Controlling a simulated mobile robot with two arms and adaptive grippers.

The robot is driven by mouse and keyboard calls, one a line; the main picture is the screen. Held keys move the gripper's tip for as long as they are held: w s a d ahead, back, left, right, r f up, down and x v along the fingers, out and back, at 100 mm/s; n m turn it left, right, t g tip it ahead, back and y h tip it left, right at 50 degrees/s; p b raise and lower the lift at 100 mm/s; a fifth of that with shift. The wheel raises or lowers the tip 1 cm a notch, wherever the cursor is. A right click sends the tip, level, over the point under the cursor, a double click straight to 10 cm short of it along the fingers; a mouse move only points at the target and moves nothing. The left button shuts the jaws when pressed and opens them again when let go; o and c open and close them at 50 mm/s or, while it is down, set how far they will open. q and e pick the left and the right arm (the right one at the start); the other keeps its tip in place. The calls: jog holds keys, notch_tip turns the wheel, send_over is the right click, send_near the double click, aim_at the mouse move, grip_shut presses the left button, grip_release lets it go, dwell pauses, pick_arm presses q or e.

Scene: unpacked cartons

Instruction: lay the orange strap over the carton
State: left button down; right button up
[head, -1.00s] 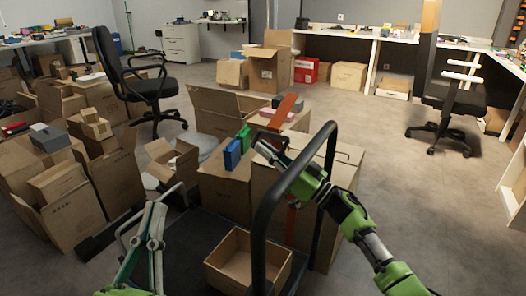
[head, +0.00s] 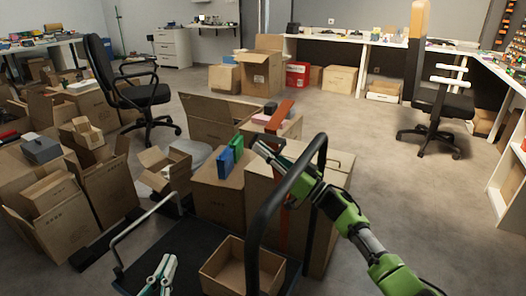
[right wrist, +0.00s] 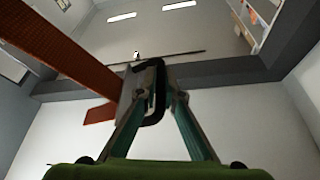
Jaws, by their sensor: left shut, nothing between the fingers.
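My right gripper (head: 260,147) is above the carton's top left, by the strap. In the right wrist view the strap (right wrist: 62,48) runs from the upper left to the closed fingertips (right wrist: 152,82), which appear to pinch it; a short piece shows left of them.
A carton with blue and green books (head: 229,158) stands left of the strapped carton. An open empty box (head: 222,268) sits in front. The black handle bar (head: 262,225) rises close to my right arm.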

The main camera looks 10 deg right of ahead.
jog(key=o, duration=0.4)
jog(key=shift+o, duration=0.2)
jog(key=v, duration=1.2)
jog(key=shift+c, duration=0.4)
